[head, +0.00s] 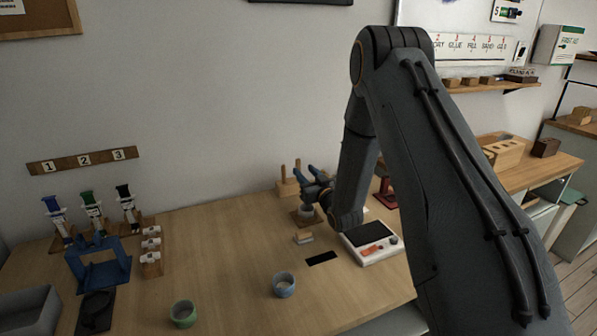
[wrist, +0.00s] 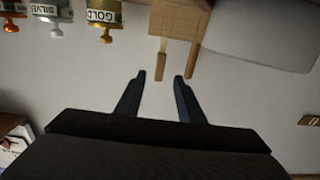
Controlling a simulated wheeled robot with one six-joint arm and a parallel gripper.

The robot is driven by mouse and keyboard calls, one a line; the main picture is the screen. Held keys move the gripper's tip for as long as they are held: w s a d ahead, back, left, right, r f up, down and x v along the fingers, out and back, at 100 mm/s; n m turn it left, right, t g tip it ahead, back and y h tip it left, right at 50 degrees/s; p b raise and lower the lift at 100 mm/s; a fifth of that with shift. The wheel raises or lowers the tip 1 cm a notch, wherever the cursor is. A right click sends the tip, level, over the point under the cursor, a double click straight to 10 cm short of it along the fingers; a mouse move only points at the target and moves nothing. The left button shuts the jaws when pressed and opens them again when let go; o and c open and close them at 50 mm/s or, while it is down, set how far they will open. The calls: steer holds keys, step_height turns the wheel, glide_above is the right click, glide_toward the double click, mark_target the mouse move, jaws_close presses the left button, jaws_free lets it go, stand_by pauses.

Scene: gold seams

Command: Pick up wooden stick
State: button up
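A wooden holder (head: 288,189) with upright wooden sticks stands at the back of the bench near the wall. One wooden stick (head: 283,173) shows at its left and another (head: 297,166) at its right. In the wrist view, which looks upside down, the holder (wrist: 176,22) is at the top. A short stick (wrist: 160,67) points down from it, lined up with the gap between my fingertips. A thicker wooden piece (wrist: 192,62) lies to its right, near the right finger. My gripper (wrist: 160,77) is open and empty; in the head view its blue fingers (head: 305,174) are beside the holder.
Jars labelled GOLD (wrist: 104,18) and SILVER (wrist: 47,12) are at the wrist view's upper left. A white device (head: 370,242) is below my arm. Blue (head: 284,286) and green (head: 183,314) cups stand in front. A blue rack (head: 100,265) is at left. The bench's middle is mostly clear.

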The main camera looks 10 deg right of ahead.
mark_target(299, 164)
steer(key=shift+w+a+r+p, duration=0.1)
steer(key=shift+w+a+p, duration=0.2)
steer(key=shift+w, duration=0.8)
steer(key=shift+w+a+r+p, duration=0.15)
steer(key=shift+w+p, duration=0.3)
steer(key=shift+w, duration=0.65)
steer(key=shift+w+a+f+p, duration=0.1)
steer(key=shift+w+a+p, duration=0.2)
steer(key=shift+w, duration=0.8)
steer(key=shift+d, duration=0.1)
jaws_close()
